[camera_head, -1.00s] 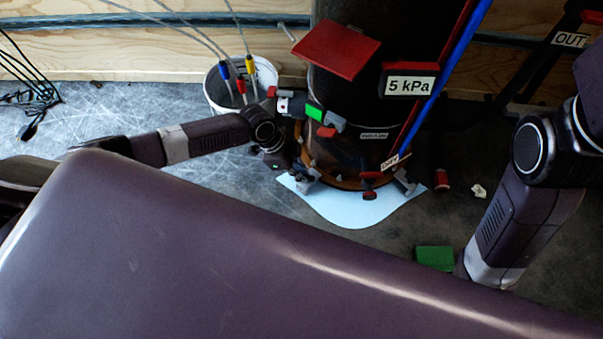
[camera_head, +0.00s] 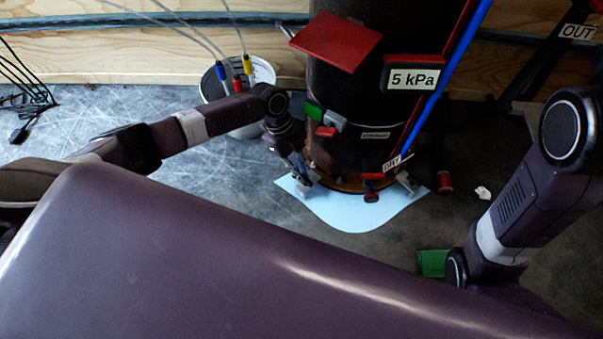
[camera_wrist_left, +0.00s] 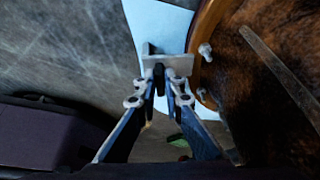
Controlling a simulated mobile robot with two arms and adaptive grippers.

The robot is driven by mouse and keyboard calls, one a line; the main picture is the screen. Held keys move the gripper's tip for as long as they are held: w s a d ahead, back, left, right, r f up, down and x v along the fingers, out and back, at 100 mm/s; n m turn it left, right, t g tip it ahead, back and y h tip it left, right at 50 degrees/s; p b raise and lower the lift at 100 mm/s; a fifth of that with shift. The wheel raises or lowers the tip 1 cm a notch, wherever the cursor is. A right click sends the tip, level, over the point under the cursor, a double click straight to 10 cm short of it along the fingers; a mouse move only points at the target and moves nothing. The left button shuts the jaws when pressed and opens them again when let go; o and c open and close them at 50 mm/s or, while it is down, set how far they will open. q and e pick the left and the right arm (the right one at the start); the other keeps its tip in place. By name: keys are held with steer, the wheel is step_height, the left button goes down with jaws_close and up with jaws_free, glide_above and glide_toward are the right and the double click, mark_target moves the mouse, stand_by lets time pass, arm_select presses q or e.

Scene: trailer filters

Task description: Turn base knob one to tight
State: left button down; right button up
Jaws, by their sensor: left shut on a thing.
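The dark filter cylinder (camera_head: 350,105) stands upright, its brown base ring (camera_head: 345,184) above a pale blue sheet (camera_head: 350,215). My left gripper (camera_head: 305,175) reaches down at the ring's left side. In the left wrist view the left gripper (camera_wrist_left: 165,90) is nearly closed around a small dark knob part (camera_wrist_left: 159,74), against a grey bracket (camera_wrist_left: 170,62) beside the ring (camera_wrist_left: 205,40). The fingers hide much of the knob, and no tight mark is readable. Another grey base fitting (camera_head: 408,182) is at the ring's right. My right arm shows; its gripper is hidden.
A white bucket (camera_head: 242,129) with coloured cable plugs stands behind my left arm. A red flap (camera_head: 335,41), a "5 kPa" box (camera_head: 413,76) and a blue pipe (camera_head: 445,80) are on or beside the cylinder. A green block (camera_head: 433,262) and red spool (camera_head: 445,182) lie right.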

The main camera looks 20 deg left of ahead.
stand_by(0.3)
arm_select(q)
steer(key=c, duration=2)
jaws_free()
steer(key=shift+c, duration=0.2)
steer(key=shift+r, duration=0.1)
steer(key=v, duration=1.1)
steer(key=shift+r, duration=0.4)
steer(key=shift+s+a+f, duration=0.1)
steer(key=shift+s+a, duration=0.05)
